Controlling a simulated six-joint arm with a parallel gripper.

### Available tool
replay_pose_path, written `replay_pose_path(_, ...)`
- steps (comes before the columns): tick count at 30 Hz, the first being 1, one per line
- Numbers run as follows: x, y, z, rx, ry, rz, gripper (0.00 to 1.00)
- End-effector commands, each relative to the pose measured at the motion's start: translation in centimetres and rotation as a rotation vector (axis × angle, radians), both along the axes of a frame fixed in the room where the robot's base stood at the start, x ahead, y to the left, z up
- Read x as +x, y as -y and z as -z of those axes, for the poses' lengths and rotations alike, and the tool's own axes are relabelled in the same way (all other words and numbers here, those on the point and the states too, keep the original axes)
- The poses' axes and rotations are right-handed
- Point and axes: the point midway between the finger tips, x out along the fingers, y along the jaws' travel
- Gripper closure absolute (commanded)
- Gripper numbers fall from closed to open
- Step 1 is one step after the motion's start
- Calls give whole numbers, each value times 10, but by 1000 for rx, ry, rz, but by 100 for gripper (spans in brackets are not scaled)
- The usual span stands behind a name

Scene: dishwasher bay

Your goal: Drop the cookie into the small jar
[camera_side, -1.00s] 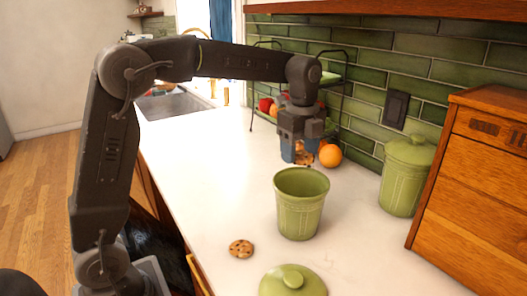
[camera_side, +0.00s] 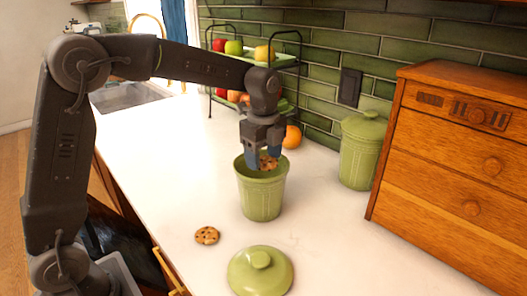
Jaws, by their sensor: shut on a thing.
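The open green jar (camera_side: 262,198) stands upright on the white counter. My gripper (camera_side: 262,160) points down over the jar's mouth and is shut on a chocolate-chip cookie (camera_side: 268,163). The cookie shows between the blue fingertips at about the height of the jar's rim; whether it is inside the rim or just above it is hard to tell. A second cookie (camera_side: 207,235) lies flat on the counter in front and to the left of the jar. A green lid (camera_side: 261,270) lies on the counter in front of the jar.
A lidded green canister (camera_side: 362,150) stands against the tiled wall, beside a wooden drawer box (camera_side: 455,150). An orange (camera_side: 291,136) and a tiered fruit rack (camera_side: 300,50) are behind the jar. A sink (camera_side: 130,96) is at the far left. The counter left of the jar is clear.

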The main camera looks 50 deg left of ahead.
Motion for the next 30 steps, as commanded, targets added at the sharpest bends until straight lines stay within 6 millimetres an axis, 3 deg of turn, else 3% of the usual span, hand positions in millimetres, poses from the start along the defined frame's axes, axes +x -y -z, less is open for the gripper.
replay_pose_path(3, 0, 0, 0, 0, 0, 0, 45)
replay_pose_path(4, 0, 0, 0, 0, 0, 0, 37)
replay_pose_path(12, 0, 0, 0, 0, 0, 0, 11)
replay_pose_path(23, 0, 0, -7, 0, 1, 0, 10)
replay_pose_path(30, 1, 0, -52, 0, 6, 0, 10)
